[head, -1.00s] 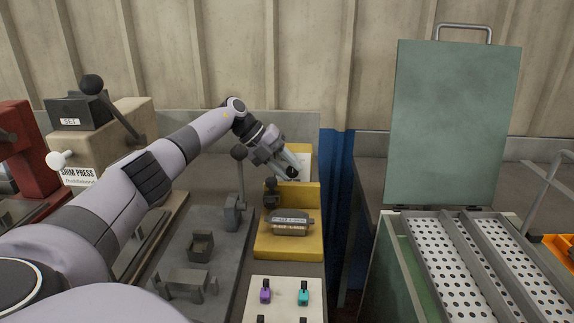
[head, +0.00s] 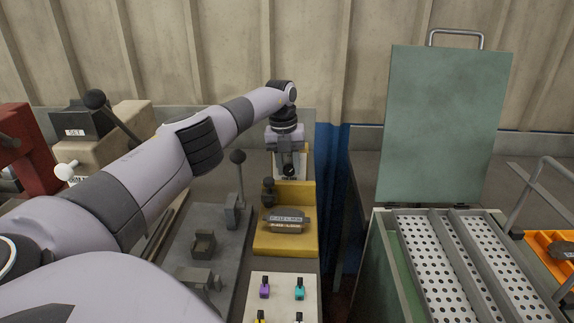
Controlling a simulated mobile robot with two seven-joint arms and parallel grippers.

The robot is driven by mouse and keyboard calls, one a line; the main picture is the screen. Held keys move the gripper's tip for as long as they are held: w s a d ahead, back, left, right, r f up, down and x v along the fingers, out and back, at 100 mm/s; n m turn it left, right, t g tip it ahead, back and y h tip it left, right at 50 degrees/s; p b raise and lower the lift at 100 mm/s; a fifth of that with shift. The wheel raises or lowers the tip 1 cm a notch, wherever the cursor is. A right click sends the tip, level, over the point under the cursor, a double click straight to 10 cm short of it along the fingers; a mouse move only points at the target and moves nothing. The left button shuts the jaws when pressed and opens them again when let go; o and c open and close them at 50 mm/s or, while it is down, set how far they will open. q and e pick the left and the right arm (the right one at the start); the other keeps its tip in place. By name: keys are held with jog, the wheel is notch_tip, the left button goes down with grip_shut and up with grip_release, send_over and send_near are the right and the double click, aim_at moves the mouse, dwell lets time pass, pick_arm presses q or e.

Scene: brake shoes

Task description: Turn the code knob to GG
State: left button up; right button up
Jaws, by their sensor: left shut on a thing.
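My left gripper (head: 288,168) points down behind the back of the yellow fixture (head: 303,242). It is shut on a small dark round knob (head: 289,172), which I take to be the code knob. The fingers hide most of the knob, and I cannot read any code letters or the setting. A white panel (head: 306,163) shows partly behind the gripper. A grey labelled part (head: 286,221) lies in the yellow fixture; its print is too small to read. My right gripper is not in view.
A dark ball-topped clamp (head: 268,190) stands on the fixture's left, close to the gripper. A tall lever (head: 238,175) stands further left. A white board (head: 284,296) with coloured pegs is in front. A green box (head: 385,250) with raised lid (head: 440,125) stands right.

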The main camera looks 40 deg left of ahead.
aim_at(289, 166)
pick_arm(q)
jog(key=shift+w+g+y, duration=0.1)
jog(key=shift+g+y, duration=0.3)
jog(key=shift+y, duration=0.2)
dwell(0.3)
jog(key=o, duration=1)
jog(key=shift+o, duration=0.2)
notch_tip(289, 166, up, 7)
jog(key=shift+d+r+b, duration=0.1)
jog(key=shift+b, duration=0.2)
